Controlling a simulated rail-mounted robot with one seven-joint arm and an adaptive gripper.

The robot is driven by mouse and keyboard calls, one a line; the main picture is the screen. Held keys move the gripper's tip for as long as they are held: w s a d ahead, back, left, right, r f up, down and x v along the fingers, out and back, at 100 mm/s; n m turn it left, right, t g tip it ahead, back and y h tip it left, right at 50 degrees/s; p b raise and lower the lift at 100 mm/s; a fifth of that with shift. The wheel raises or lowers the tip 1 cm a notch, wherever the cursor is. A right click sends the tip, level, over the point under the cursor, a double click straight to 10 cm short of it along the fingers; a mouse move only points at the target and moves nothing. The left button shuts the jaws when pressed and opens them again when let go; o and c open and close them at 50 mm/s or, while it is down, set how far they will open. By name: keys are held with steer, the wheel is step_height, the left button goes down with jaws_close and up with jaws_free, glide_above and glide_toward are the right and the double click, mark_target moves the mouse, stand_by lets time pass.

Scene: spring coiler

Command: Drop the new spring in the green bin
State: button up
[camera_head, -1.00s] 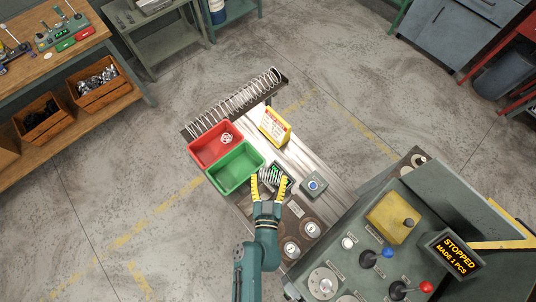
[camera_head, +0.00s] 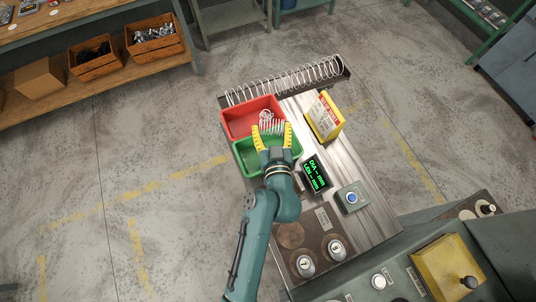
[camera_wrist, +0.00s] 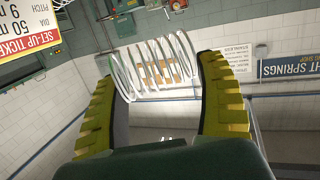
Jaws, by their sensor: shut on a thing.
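My gripper (camera_head: 272,136) has yellow fingers shut on a white coil spring (camera_head: 272,127). In the wrist view the spring (camera_wrist: 150,68) lies crosswise between the two fingers (camera_wrist: 165,100). In the head view my gripper is over the green bin (camera_head: 245,156), with the spring near the border between the green bin and the red bin (camera_head: 240,122). The spring's height above the bins is hard to tell. My gripper and wrist hide much of the green bin's inside.
A white spring piece (camera_head: 266,115) shows in the red bin. A long spring (camera_head: 285,80) lies in a dark trough behind. A yellow sign (camera_head: 324,116), a green-lit gauge (camera_head: 316,174) and a blue-button box (camera_head: 351,198) stand to the right.

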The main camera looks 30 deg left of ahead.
step_height(320, 180, down, 4)
steer(key=b, duration=0.2)
steer(key=shift+f+b, duration=0.15)
steer(key=shift+b, duration=0.15)
steer(key=o, duration=1.1)
steer(key=shift+o, duration=0.2)
steer(key=v, duration=1.2)
